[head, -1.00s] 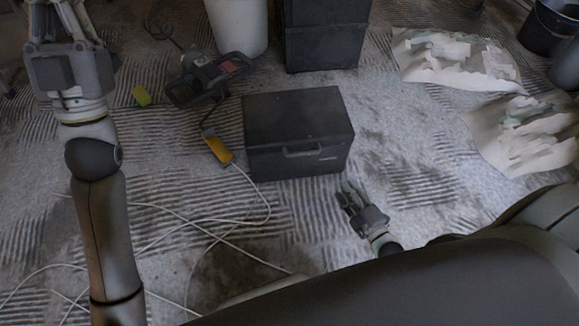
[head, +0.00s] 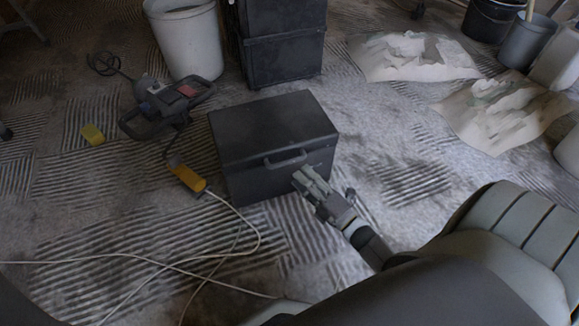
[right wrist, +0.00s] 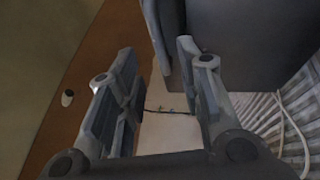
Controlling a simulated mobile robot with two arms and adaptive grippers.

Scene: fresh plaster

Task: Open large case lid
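The large dark case (head: 270,125) stands on the floor in the middle of the head view, its lid closed. Its handle (head: 286,160) is on the front face. My right gripper (head: 306,180) is at the case's front, just below and right of the handle; whether it touches is unclear. In the right wrist view its fingers (right wrist: 158,92) are apart, with nothing clearly held. The dark case (right wrist: 250,40) fills the upper right there, and a grey part reaches toward the finger gap. My left gripper is outside the head view.
A power tool (head: 160,105) and a yellow-orange piece (head: 188,178) with a pale cable lie left of the case. A white bucket (head: 187,40) and dark stacked boxes (head: 282,45) stand behind. Crumpled pale sheets (head: 410,57) lie at the right. Floor right of the case is clear.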

